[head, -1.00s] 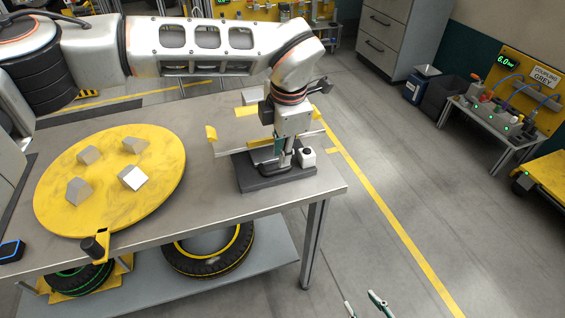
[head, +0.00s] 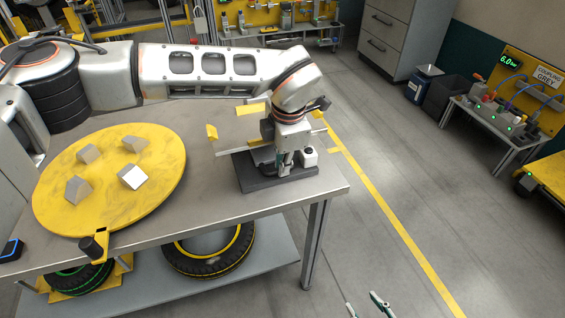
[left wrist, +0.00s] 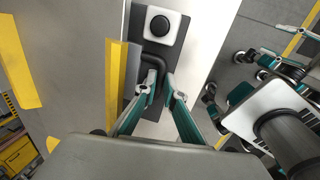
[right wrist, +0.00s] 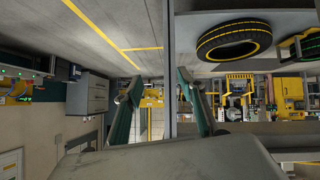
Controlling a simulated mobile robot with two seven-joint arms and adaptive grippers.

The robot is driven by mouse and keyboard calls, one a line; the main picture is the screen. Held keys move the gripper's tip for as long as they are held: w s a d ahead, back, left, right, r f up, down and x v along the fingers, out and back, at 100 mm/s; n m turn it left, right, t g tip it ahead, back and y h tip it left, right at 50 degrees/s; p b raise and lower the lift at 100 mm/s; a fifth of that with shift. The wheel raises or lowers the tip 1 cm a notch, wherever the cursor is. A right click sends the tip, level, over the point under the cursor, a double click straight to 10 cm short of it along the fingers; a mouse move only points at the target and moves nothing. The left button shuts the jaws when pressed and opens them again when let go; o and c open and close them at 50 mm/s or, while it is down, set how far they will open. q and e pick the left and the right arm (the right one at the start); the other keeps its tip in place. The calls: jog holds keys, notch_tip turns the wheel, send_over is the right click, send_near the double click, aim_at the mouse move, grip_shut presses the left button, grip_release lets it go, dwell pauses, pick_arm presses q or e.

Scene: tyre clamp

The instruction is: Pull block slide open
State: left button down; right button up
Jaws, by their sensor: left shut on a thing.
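My left gripper (head: 284,168) is low over a dark block base (head: 262,184) at the right end of the workbench. In the left wrist view, its fingers (left wrist: 158,88) are closed in on a dark bent handle (left wrist: 152,64), which they partly hide. A white unit with a black button (left wrist: 160,25) sits on the same base beyond the handle. A yellow bar (left wrist: 116,85) runs alongside. My right gripper (head: 367,304) is at the bottom edge of the head view, off the bench, with its fingers apart and empty. It also shows in the right wrist view (right wrist: 160,100).
A round yellow turntable (head: 110,200) with several grey blocks fills the left of the bench (head: 215,205). A tyre (head: 212,255) lies on the lower shelf. The floor (head: 400,170) right of the bench is clear up to a small side table (head: 490,125).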

pick_arm(q)
jog(key=s+p, duration=0.1)
jog(key=s+d+p, duration=0.1)
jog(key=s, duration=0.1)
jog(key=s+r, duration=0.1)
jog(key=shift+s+d+p, duration=0.25)
jog(key=shift+s+p, duration=0.1)
jog(key=shift+p, duration=0.05)
jog(key=s, duration=0.1)
jog(key=s+d+p, duration=0.1)
jog(key=s, duration=0.1)
jog(key=s+d+f, duration=0.1)
jog(key=s, duration=0.1)
jog(key=shift+s, duration=0.15)
jog(key=c, duration=2.4)
grip_release()
jog(key=shift+a+r, duration=0.1)
pick_arm(e)
jog(key=r, duration=0.1)
jog(key=a+r, duration=0.1)
jog(key=r, duration=0.1)
jog(key=shift+s, duration=0.15)
pick_arm(q)
jog(key=r, duration=0.4)
jog(key=s+r, duration=0.1)
jog(key=r, duration=0.3)
jog(key=s+r, duration=0.1)
jog(key=r, duration=0.2)
jog(key=shift+d+r, duration=0.35)
jog(key=shift+r, duration=0.05)
